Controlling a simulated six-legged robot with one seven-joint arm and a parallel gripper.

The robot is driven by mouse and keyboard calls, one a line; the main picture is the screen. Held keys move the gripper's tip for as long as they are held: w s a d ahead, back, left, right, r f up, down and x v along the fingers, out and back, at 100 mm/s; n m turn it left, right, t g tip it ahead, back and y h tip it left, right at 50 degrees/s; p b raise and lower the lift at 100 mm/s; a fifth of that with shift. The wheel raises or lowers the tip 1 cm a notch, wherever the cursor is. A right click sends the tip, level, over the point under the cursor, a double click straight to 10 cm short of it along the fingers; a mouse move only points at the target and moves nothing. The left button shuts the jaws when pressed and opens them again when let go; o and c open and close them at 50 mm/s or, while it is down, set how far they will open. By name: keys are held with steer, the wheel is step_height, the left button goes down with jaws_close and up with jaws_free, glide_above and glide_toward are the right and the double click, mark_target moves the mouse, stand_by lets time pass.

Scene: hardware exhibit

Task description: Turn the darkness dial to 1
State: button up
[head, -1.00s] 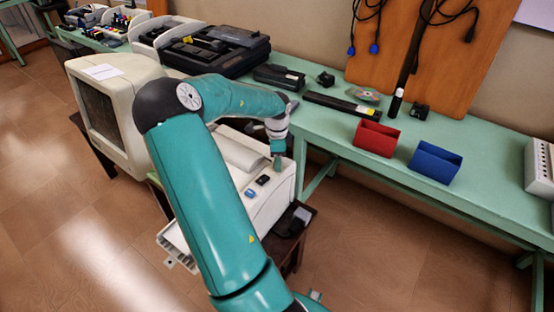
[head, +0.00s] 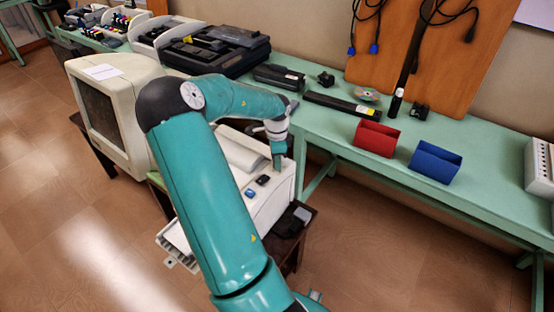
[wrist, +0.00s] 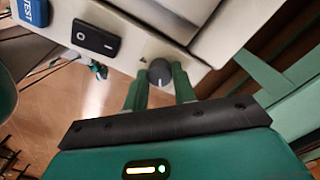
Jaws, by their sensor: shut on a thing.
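The darkness dial (wrist: 159,72) is a dark grey round knob with a light pointer line, on the pale front panel of a white printer-like machine (head: 270,211). In the wrist view my gripper (wrist: 160,85) has its two green fingers on either side of the dial, closed on it. In the head view my gripper (head: 277,163) reaches down to the top of the machine, and the dial is hidden there. A small triangle mark sits beside the dial in the wrist view. I cannot read any numbers around it.
A black switch (wrist: 95,39) and a blue TEST button (wrist: 35,12) sit on the same panel, left of the dial. A beige monitor (head: 120,110) stands left of the machine. The green bench (head: 340,145) behind holds a red bin (head: 376,138) and a blue bin (head: 435,162).

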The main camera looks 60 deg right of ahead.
steer(key=n, duration=1.1)
stand_by(0.6)
steer(key=o, duration=1)
steer(key=r, duration=1.4)
steer(key=shift+w, duration=0.2)
steer(key=shift+w+a, duration=0.1)
steer(key=shift+a, duration=0.05)
